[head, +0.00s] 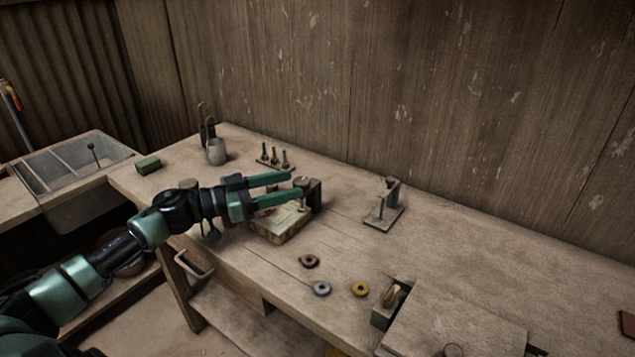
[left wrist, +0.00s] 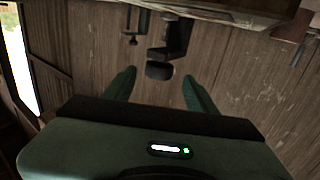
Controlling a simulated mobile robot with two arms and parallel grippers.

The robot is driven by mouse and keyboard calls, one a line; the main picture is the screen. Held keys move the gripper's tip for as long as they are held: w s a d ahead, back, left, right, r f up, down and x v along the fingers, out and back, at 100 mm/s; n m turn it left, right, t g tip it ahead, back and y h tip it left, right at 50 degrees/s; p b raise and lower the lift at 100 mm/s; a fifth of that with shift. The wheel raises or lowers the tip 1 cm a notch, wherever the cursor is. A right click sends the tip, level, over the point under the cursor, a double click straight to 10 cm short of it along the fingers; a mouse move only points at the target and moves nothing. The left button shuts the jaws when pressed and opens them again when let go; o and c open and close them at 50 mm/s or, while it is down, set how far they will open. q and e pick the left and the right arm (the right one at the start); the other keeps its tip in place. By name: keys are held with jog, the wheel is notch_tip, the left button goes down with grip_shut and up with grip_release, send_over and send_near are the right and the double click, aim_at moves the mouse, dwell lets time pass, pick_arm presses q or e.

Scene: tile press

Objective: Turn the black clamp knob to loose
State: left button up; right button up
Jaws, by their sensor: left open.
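The black clamp knob (left wrist: 160,71) shows in the left wrist view as a short dark cylinder below a dark clamp bracket (left wrist: 178,35). My left gripper (left wrist: 159,75) is open, with one green finger on each side of the knob in that picture. I cannot tell whether either finger touches it. In the head view my left gripper (head: 294,183) reaches in from the left, above a pale worn block (head: 282,228) and beside a dark upright clamp part (head: 315,190). The fingers partly hide the clamp there. My right gripper is not in view.
A metal stand (head: 385,207) is to the right on the bench (head: 470,240). Upright pegs (head: 274,158) and a grey cup (head: 216,151) stand behind. A dark ring (head: 309,261), a grey ring (head: 321,288) and a yellow ring (head: 360,289) lie in front. The bench's right side has free room.

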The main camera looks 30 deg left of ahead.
pick_arm(q)
jog(key=shift+w+d+r, duration=0.2)
jog(key=shift+w+d, duration=0.05)
jog(key=shift+w, duration=0.05)
jog(key=x, duration=0.6)
jog(key=shift+d+p, duration=0.2)
jog(key=shift+p, duration=0.2)
